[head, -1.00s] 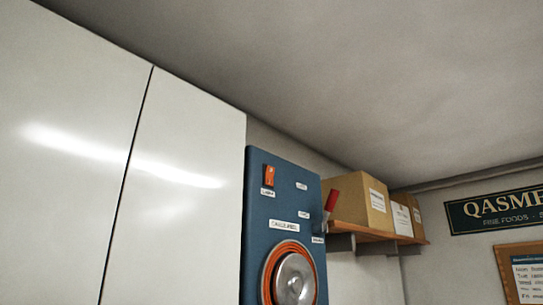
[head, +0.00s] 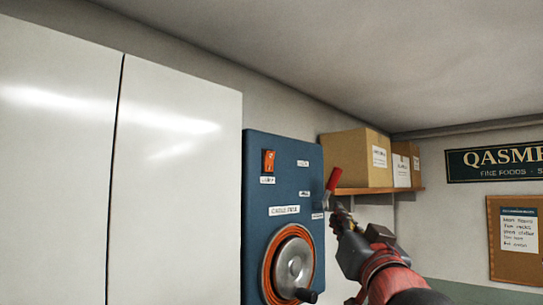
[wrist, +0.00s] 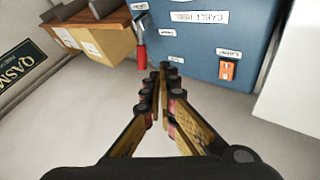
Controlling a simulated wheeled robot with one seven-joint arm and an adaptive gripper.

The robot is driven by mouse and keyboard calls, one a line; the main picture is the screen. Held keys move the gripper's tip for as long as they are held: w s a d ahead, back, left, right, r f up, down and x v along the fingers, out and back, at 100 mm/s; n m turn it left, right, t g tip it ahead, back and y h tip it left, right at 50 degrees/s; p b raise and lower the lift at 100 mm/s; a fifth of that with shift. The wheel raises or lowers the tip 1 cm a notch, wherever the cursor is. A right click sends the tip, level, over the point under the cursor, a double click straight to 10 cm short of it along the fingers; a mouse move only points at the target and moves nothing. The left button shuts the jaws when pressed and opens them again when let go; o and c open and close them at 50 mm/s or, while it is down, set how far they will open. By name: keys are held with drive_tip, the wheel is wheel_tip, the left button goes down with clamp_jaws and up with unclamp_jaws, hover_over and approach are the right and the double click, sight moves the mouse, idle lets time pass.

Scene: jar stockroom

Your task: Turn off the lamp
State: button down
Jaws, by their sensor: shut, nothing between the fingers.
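A blue wall panel (head: 255,220) carries an orange rocker switch (head: 268,161) at its upper left, with a small white label under it that seems to read "LAMP". The switch also shows in the wrist view (wrist: 227,70), at the right. I cannot tell which way the rocker is set. No lamp itself is seen. My gripper (head: 337,212) is shut and empty, by the panel's right edge below a red-handled lever (head: 333,180). In the wrist view its fingertips (wrist: 163,70) point at the panel, left of the switch and apart from it.
A round metal reel with orange cable (head: 291,262) is on the panel's lower part. A tall white cabinet (head: 180,190) stands left of the panel. A wooden shelf (head: 372,190) with cardboard boxes (head: 355,158) is close on the right. A sign and a notice board hang farther right.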

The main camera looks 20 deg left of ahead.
sight(269, 162)
drive_tip(key=s+a+r+t+y+p, duration=0.1)
drive_tip(key=a+r+t+y+p, duration=0.1)
drive_tip(key=r, duration=1)
drive_tip(key=shift+s+a+r+p, duration=0.2)
drive_tip(key=shift+a+p, duration=0.45)
drive_tip(key=shift+a, duration=0.55)
drive_tip(key=shift+w+a+r, duration=0.1)
drive_tip(key=w+a+r+p, duration=0.1)
drive_tip(key=w+a+p, duration=0.2)
drive_tip(key=a+p, duration=0.3)
drive_tip(key=shift+w+a, duration=0.15)
drive_tip(key=shift+a, duration=0.8)
drive_tip(key=shift+a, duration=0.1)
drive_tip(key=shift+w+a+r, duration=0.15)
drive_tip(key=shift+a, duration=0.1)
drive_tip(key=shift+w+a, duration=0.15)
drive_tip(key=shift+a, duration=0.15)
drive_tip(key=shift+d, duration=0.15)
